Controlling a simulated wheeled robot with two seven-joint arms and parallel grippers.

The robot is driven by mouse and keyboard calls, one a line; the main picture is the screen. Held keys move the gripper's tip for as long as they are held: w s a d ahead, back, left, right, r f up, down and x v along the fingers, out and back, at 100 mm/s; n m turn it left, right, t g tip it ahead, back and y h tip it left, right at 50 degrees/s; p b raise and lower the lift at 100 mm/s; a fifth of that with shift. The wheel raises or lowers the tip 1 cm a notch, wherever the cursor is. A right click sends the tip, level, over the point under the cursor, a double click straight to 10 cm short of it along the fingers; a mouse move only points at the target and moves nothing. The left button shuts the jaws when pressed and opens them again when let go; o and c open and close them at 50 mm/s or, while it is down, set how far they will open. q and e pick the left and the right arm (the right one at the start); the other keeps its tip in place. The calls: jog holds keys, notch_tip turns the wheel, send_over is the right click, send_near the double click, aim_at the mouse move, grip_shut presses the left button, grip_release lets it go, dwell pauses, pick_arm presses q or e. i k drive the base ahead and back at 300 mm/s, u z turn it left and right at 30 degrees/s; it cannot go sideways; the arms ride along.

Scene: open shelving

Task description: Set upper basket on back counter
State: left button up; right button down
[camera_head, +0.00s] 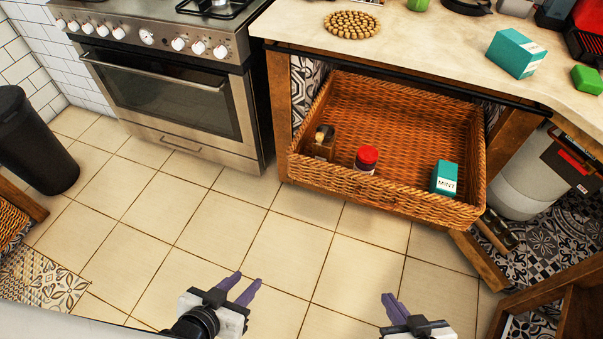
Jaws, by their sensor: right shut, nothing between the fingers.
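A wide brown wicker basket (390,198) sits under the counter at the right and sticks out past its front edge. A brown jar (321,143), a red-lidded jar (367,158) and a teal mint box (444,178) stand inside it. The pale counter top (420,45) runs above the basket. My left gripper (247,279) is open and empty over the floor, in front of the basket. My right gripper (389,298) is shut and empty, also over the floor and apart from the basket.
A wooden bead trivet (352,24), a teal box (516,53) and a green block (587,79) lie on the counter. An oven (170,95) stands left of the basket, a black bin (33,140) at far left. Tiled floor (200,215) between is clear. A wooden frame (560,290) stands lower right.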

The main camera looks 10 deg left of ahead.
aim_at(410, 129)
jog(key=u, duration=1.15)
jog(key=i, duration=0.9)
jog(key=z, duration=1.65)
